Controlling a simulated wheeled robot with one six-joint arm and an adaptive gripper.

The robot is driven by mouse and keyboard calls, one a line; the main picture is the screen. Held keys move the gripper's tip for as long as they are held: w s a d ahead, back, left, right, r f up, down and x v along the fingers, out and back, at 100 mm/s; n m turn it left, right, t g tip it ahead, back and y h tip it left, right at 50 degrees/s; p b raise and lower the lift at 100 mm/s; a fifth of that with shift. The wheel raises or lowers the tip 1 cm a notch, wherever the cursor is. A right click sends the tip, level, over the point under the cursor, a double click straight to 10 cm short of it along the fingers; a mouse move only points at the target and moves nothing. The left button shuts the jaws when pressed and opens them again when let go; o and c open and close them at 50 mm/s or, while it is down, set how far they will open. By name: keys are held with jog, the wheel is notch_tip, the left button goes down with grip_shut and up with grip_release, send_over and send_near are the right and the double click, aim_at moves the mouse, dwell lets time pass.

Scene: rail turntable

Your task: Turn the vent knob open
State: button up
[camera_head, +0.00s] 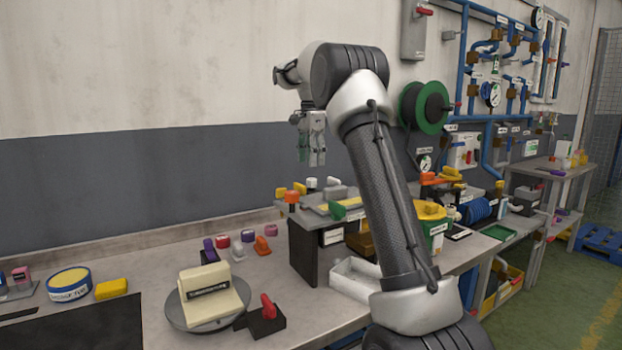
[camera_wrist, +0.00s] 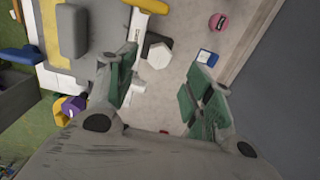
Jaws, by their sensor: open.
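My gripper (camera_head: 312,158) hangs high above the back of the bench in the head view, fingers pointing down. In the wrist view my gripper (camera_wrist: 162,80) is open, with green pads apart and nothing between them. No label that I can read marks the vent knob. A white hexagonal knob (camera_wrist: 159,55) on a dark base shows below, between the fingers. A red-handled knob (camera_head: 267,307) on a dark block stands at the bench front in the head view. I cannot tell which knob is the vent knob.
A turntable (camera_head: 176,318) carries a beige block (camera_head: 211,298). Several coloured knobs stand on the bench behind it. A raised dark stand (camera_head: 304,256) and a white tray (camera_head: 350,283) lie to the right. The wall (camera_head: 150,170) is close behind my gripper.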

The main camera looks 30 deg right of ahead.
aim_at(311, 179)
notch_tip(311, 179, down, 7)
jog(key=shift+r, duration=0.15)
jog(key=shift+c, duration=0.2)
jog(key=c, duration=1)
